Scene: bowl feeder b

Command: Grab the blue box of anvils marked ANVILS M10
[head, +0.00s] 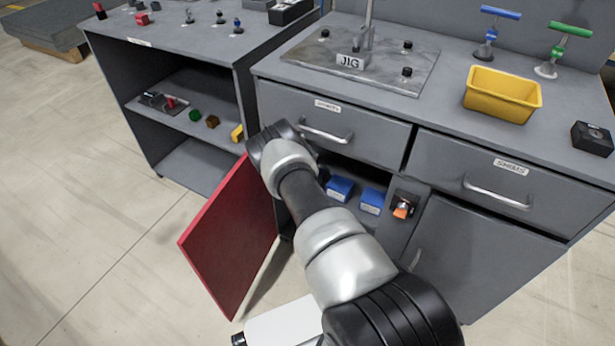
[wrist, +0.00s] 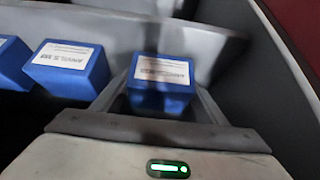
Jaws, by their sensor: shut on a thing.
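In the wrist view, my gripper (wrist: 162,100) is shut on a blue box (wrist: 161,101), with one finger on each side of it. The box has a white label on top; its print is blurred and I cannot read it surely. A second blue box (wrist: 96,82) stands to the left, apart from the fingers; its label looks like ANVILS and a size I cannot read surely. Part of a third blue box (wrist: 12,68) shows at the left edge. In the head view, two blue boxes (head: 340,188) (head: 371,201) show inside the open cabinet; my arm hides my gripper.
The red cabinet door (head: 232,240) stands open left of my arm. Drawers with handles (head: 326,133) are above the opening. An orange item (head: 402,209) is right of the boxes. The worktop holds a jig plate (head: 390,72) and a yellow bin (head: 501,95). A grey wall is close in the wrist view.

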